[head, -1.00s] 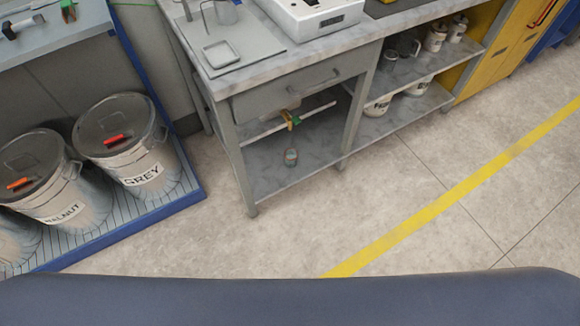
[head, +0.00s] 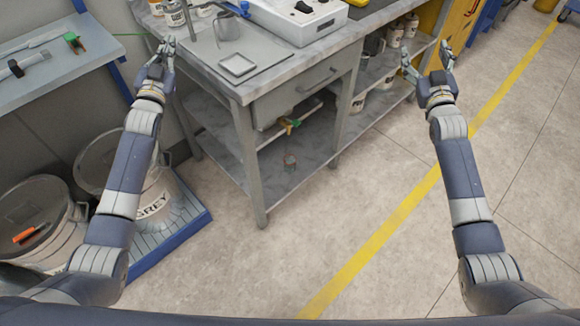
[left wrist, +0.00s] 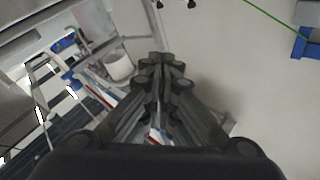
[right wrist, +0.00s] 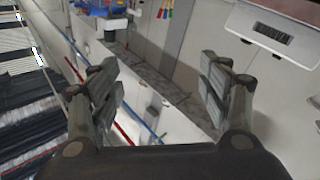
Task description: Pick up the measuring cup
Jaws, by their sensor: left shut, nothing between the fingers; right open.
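A grey metal cup with a handle (head: 227,27) stands on the grey bench top at the back. Another grey cup with a handle (head: 374,46) stands on the upper shelf to the right, partly hidden by the bench edge. I cannot tell which is the measuring cup. My left gripper (head: 165,48) is shut and empty, left of the bench and apart from both cups; its fingers meet in the left wrist view (left wrist: 163,65). My right gripper (head: 426,60) is open and empty, in front of the shelves at the right; its fingers are spread in the right wrist view (right wrist: 160,85).
The floor in front is clear.

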